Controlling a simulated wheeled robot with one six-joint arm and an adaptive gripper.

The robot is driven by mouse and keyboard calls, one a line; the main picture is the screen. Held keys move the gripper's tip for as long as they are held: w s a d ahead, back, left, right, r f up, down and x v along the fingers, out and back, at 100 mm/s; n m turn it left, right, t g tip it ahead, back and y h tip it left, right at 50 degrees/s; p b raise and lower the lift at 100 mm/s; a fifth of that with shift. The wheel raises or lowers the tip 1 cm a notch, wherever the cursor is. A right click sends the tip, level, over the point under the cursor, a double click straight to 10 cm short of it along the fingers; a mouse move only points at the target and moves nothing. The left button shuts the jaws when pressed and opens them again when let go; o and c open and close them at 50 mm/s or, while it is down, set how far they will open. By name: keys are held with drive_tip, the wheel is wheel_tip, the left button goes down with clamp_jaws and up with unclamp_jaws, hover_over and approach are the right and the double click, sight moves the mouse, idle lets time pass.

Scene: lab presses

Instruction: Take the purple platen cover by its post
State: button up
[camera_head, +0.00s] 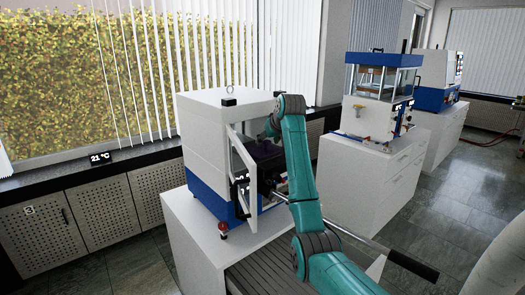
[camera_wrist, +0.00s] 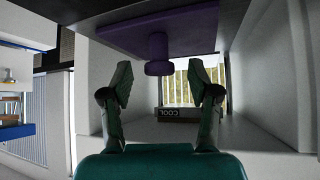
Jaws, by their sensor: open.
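The purple platen cover (camera_wrist: 185,30) is a flat plate at the top of the wrist view. Its post (camera_wrist: 158,56) has a round knob and points down in that picture. My gripper (camera_wrist: 160,82) is open, with one finger on each side of the post's line. The knob's end is about level with the fingertips in the picture, and gaps show on both sides. I cannot tell the depth between them. In the head view the cover is a dark purple patch (camera_head: 262,149) inside the press (camera_head: 205,135), partly hidden by my arm and the door.
The press's white-framed door (camera_head: 241,172) stands open beside my arm. Another press (camera_head: 375,95) stands on a cabinet to the right.

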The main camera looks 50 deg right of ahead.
drive_tip(key=shift+x, duration=1.05)
clamp_jaws()
